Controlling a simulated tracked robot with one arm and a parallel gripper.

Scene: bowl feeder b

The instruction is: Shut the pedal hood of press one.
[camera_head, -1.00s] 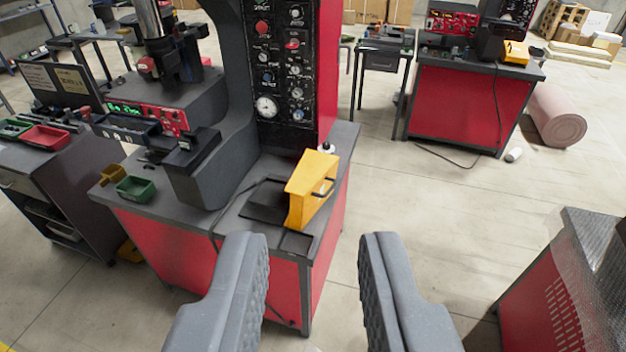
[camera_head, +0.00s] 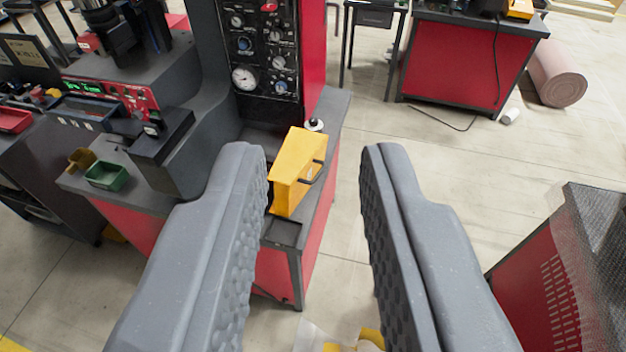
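The yellow pedal hood (camera_head: 297,168) stands on the right part of the bench top of the near press (camera_head: 190,85), which I take to be press one. A dark handle (camera_head: 314,172) sticks out on the hood's right side. The hood looks raised, but its exact angle is hard to tell. My gripper (camera_head: 315,160) is open and empty, its two grey fingers wide apart. The left finger overlaps the hood's left edge in the picture; I see no contact. The pedal itself is hidden.
A second red bench (camera_head: 455,65) with another yellow hood (camera_head: 519,8) stands at the back right. A pink roll (camera_head: 557,75) and a white cylinder (camera_head: 510,116) lie on the floor beside it. A mesh-topped red cabinet (camera_head: 570,270) is at right.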

